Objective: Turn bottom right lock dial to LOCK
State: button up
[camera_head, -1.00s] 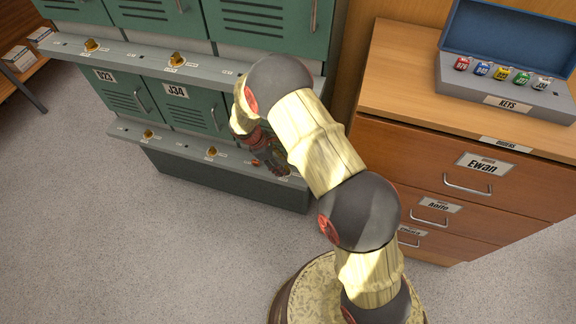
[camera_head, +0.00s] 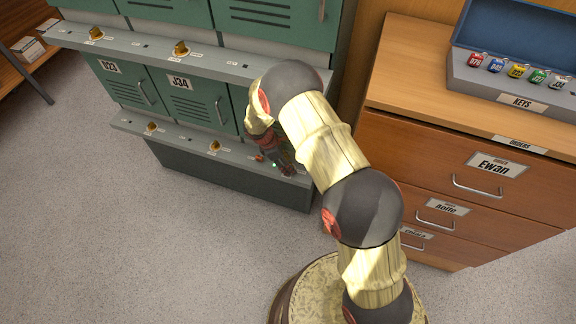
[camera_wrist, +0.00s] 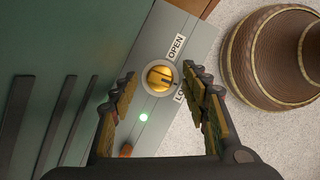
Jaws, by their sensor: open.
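The bottom right lock dial (camera_wrist: 160,77) is a round gold knob in a pale ring on the grey ledge (camera_wrist: 196,28). An OPEN label (camera_wrist: 175,47) is just above it in the wrist view. The LOCK label (camera_wrist: 179,94) is below it, partly covered by the right finger. I cannot tell clearly which label the knob points to. My gripper (camera_wrist: 160,73) is open, with one finger on each side of the dial. Contact is not clear. In the head view my gripper (camera_head: 280,160) is at the bottom right ledge and hides this dial.
A small green light (camera_wrist: 143,117) glows beside the dial. Other gold dials are on the ledges, including one to the left (camera_head: 214,146). A wooden drawer cabinet (camera_head: 425,165) with a key box (camera_head: 520,95) stands at the right.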

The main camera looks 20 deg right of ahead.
jog(key=shift+d+f, duration=0.1)
jog(key=shift+f, duration=0.15)
jog(key=shift+c, duration=1)
jog(key=c, duration=0.9)
jog(key=shift+m+g+p, duration=0.3)
jog(key=shift+m+p, duration=0.15)
jog(key=shift+m, duration=0.25)
jog(key=shift+c, duration=0.3)
jog(key=o, duration=1.1)
jog(key=shift+o, duration=0.3)
